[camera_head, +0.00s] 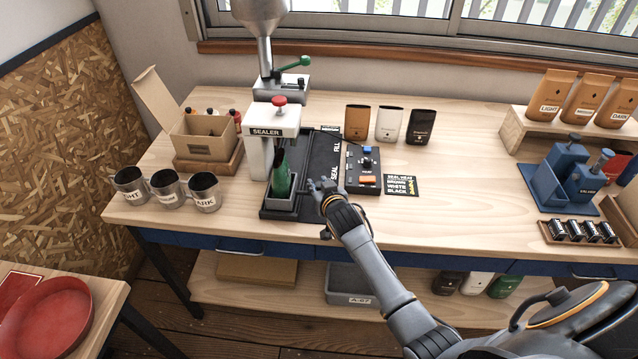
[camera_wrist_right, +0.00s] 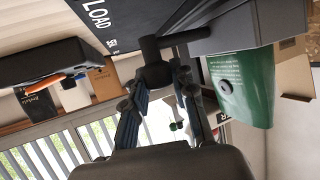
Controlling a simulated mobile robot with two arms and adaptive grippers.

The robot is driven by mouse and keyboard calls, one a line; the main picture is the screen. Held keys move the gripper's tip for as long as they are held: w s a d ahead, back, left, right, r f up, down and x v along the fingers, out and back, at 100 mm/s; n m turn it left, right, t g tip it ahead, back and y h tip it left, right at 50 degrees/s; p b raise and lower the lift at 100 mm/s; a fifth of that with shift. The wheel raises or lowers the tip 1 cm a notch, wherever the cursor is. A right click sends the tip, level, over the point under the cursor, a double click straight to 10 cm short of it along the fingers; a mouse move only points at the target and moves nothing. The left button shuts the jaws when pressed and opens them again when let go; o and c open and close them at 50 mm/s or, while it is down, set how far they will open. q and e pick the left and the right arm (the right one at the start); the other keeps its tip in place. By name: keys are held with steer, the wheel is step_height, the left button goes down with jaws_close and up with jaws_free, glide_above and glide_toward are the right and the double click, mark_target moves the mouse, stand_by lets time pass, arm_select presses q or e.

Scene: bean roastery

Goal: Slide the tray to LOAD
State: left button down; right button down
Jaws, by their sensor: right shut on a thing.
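The tray (camera_head: 284,207) is a small grey holder at the front left of the dark track board (camera_head: 315,150). A green bag (camera_head: 283,178) stands upright in it, in front of the white sealer (camera_head: 272,131). The board carries the words FILL and SEAL in the head view; LOAD (camera_wrist_right: 98,14) reads in the wrist view. My right gripper (camera_head: 319,192) is right of the tray. In the wrist view it (camera_wrist_right: 157,80) is shut on the dark handle knob (camera_wrist_right: 153,62), joined by a rod to the grey tray (camera_wrist_right: 223,38). My left gripper is out of view.
A button box (camera_head: 362,168) stands right of the board, with a label card (camera_head: 401,186) beside it. Three bags (camera_head: 389,124) stand behind. Metal cups (camera_head: 165,188) and an open carton (camera_head: 205,138) are to the left. Bare tabletop lies at the front right.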

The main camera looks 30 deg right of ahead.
steer(key=shift+s+a+f, duration=0.1)
steer(key=shift+a+f, duration=0.05)
steer(key=shift+f, duration=0.05)
steer(key=c, duration=1.3)
jaws_free()
steer(key=shift+o, duration=1.2)
steer(key=shift+s+r, duration=0.1)
steer(key=shift+r, duration=0.05)
steer(key=v, duration=1.2)
